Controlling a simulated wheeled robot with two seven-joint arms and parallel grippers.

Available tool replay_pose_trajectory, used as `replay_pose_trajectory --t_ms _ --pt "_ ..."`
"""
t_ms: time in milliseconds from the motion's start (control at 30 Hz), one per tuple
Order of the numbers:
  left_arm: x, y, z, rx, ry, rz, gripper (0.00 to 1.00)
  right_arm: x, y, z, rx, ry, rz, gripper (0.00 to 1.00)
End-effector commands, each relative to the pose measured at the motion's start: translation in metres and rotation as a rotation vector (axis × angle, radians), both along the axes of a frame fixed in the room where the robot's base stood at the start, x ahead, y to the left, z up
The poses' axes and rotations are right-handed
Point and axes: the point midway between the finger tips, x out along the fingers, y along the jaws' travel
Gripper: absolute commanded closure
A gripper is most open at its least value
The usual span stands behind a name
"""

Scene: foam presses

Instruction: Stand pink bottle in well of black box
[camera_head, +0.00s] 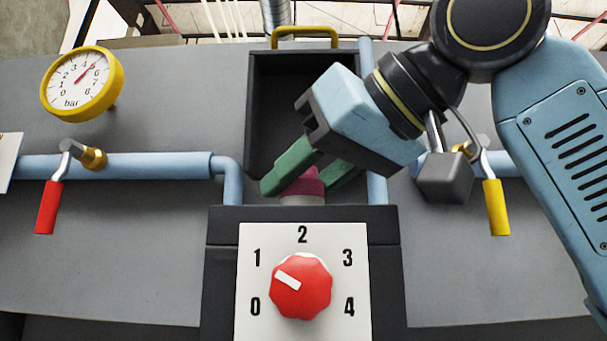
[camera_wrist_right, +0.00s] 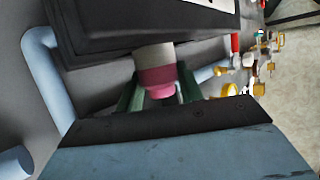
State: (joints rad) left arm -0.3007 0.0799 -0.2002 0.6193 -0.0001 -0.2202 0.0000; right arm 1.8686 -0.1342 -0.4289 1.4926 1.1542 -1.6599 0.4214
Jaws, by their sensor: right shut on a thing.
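The pink bottle (camera_head: 305,184) has a pink upper part and a pale grey lower part. My right gripper (camera_head: 298,186) has its green fingers shut around the pink part. The bottle also shows in the wrist view (camera_wrist_right: 157,76), with its pale end against the dark box body (camera_wrist_right: 110,35). In the head view, the dial-fronted black box (camera_head: 225,225) stands just below the bottle and hides its lower end. I cannot tell whether that end is inside a well. My left gripper is not in view.
Behind is an open black press housing (camera_head: 275,80) with a yellow handle (camera_head: 305,32). The box carries a red knob (camera_head: 300,286). Blue pipes (camera_head: 140,166) with a red lever (camera_head: 48,207) and yellow lever (camera_head: 495,207) flank it. A pressure gauge (camera_head: 82,84) is at left.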

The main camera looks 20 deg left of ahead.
Motion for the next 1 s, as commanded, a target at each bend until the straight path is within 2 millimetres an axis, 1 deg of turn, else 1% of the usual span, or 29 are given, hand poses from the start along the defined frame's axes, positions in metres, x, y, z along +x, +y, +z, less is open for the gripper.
replay_pose_trajectory --t_ms 233,267,400,433,467,767,867,967,1000 --pt "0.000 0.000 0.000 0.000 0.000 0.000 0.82 0.000 0.000 0.000 0.001 0.000 0.000 0.87" --pt "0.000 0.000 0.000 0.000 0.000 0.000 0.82 0.000 0.000 0.000 0.001 0.000 0.000 0.62" --pt "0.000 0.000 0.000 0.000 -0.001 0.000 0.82 0.000 0.000 0.000 0.001 0.000 0.000 0.44" --pt "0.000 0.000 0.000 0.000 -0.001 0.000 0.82 0.000 0.000 0.000 0.001 0.000 0.000 0.40" --pt "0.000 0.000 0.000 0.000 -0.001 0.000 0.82 0.000 0.000 0.000 0.001 0.000 0.000 0.38" --pt "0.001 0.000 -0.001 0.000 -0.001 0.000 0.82 -0.001 -0.002 0.001 0.000 0.000 -0.001 0.38" --pt "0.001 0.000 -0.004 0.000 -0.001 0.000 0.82 -0.004 -0.010 0.004 0.001 -0.002 -0.002 0.38" --pt "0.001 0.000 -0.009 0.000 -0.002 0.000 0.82 -0.012 -0.024 0.010 0.002 -0.003 -0.002 0.38" --pt "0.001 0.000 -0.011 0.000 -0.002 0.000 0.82 -0.015 -0.031 0.014 0.004 -0.004 -0.002 0.38"
